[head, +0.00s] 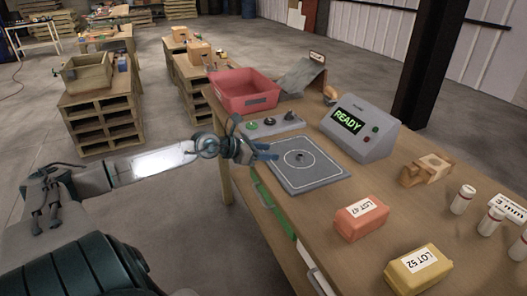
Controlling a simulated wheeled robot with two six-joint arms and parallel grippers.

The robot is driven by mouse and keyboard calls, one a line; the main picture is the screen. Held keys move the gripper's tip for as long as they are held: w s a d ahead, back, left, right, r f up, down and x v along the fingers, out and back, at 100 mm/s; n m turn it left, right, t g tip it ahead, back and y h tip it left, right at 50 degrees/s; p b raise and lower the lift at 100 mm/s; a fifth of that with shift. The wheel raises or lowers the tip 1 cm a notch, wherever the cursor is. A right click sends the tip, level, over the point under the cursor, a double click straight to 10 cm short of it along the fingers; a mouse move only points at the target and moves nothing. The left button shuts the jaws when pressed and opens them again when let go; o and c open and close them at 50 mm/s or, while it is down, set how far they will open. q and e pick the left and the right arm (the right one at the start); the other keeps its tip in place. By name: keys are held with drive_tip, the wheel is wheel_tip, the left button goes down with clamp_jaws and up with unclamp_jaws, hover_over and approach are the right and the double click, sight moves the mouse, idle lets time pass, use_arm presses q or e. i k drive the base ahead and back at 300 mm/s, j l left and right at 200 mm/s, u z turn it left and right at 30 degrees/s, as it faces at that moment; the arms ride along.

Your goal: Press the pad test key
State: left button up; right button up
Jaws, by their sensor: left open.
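A grey square pad (318,181) with a ring and a small centre mark lies on the wooden table. Behind it is a low grey key panel (270,132) with a green key (251,125), a second round key (269,121) and a dark lever-like part (289,116). I cannot read any key labels. A grey console (361,128) at the pad's right shows READY in green. My left gripper (272,152) is open and empty, near the pad's back left edge and in front of the panel; its exact height is unclear. My right gripper is out of view.
A red tray (243,93) and a grey sloped chute (298,77) stand behind the panel.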

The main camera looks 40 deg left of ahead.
sight(251, 126)
drive_tip(key=u, duration=1.3)
